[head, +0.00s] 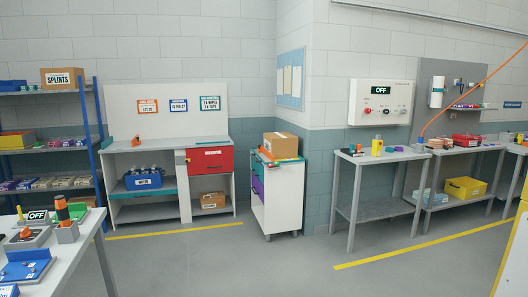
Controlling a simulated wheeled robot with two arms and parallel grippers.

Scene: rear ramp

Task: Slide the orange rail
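I cannot pick out the orange rail for certain. A small orange strip (286,161) shows on top of the white cart (283,203), in front of a cardboard box (280,145). Small orange parts also show on the near-left table (91,243), among them an orange-topped cylinder (62,208) and a flat orange piece (26,234). A thin orange line (478,87) slants down to the right-hand benches. Neither of my grippers is in view.
A blue-framed shelf (50,93) stands at the left, and a workbench with a red drawer (210,161) stands at the back. Grey benches (385,156) line the right wall. Yellow floor lines (175,231) run before the furniture. The middle floor is clear.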

